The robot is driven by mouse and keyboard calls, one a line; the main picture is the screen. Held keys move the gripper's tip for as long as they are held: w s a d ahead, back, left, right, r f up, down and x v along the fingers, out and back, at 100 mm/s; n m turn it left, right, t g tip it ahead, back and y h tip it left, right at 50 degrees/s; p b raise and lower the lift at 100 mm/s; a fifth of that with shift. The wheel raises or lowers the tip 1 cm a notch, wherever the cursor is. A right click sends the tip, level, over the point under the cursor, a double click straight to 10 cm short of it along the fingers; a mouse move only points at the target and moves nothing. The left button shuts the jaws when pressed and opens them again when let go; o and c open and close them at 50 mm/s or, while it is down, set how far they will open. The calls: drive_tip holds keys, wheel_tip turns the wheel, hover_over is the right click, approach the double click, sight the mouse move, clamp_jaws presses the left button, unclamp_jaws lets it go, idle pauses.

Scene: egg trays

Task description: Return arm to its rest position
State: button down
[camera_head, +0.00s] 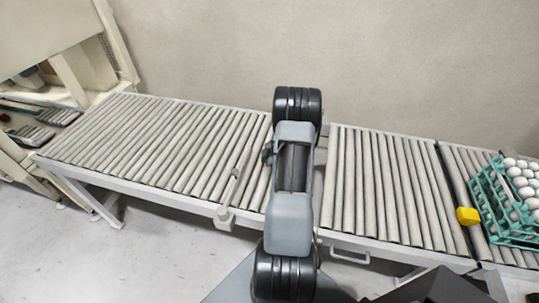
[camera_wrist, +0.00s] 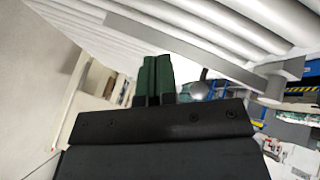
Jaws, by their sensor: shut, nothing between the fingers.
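My gripper (camera_wrist: 155,75) shows in the wrist view as two dark green fingers side by side, shut with nothing between them. In the head view my grey and black arm stands upright in front of the roller conveyor (camera_head: 160,140), and I cannot make out the gripper there. A teal egg tray (camera_head: 490,215) with several white eggs (camera_head: 520,180) rests on the conveyor's right end, well apart from my arm.
A metal bar (camera_head: 236,185) crosses the rollers left of my arm. A cream machine (camera_head: 60,50) stands at far left. The wall is behind the conveyor; most rollers are bare.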

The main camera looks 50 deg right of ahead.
drive_tip(key=shift+s+d+r, duration=0.15)
drive_tip(key=shift+d+r, duration=0.2)
drive_tip(key=shift+r, duration=0.15)
drive_tip(key=shift+s+d+r, duration=0.15)
drive_tip(key=shift+d+r, duration=0.15)
drive_tip(key=shift+r, duration=0.2)
drive_tip(key=s+d+m+g+h, duration=0.2)
drive_tip(key=s+d+m+h, duration=0.2)
drive_tip(key=d+m+h, duration=0.1)
wheel_tip(320, 180, up, 6)
drive_tip(key=s+a+m+g+h, duration=0.2)
drive_tip(key=a+m+g, duration=0.1)
drive_tip(key=m, duration=0.2)
drive_tip(key=s+a+r+t+y+b, duration=0.1)
drive_tip(key=a+r, duration=0.4)
drive_tip(key=a, duration=0.7)
drive_tip(key=s+a+r+y+b, duration=0.1)
drive_tip(key=s+a+r+y, duration=0.2)
drive_tip(key=a+r, duration=0.3)
drive_tip(key=s+a+r+m+t+y+b, duration=0.1)
drive_tip(key=s+a+r, duration=0.2)
drive_tip(key=a, duration=1.4)
wheel_tip(320, 180, up, 4)
drive_tip(key=shift+a+f+t+y+b, duration=0.25)
drive_tip(key=shift+a+t+y+b, duration=0.05)
drive_tip(key=shift+a+y+b, duration=0.1)
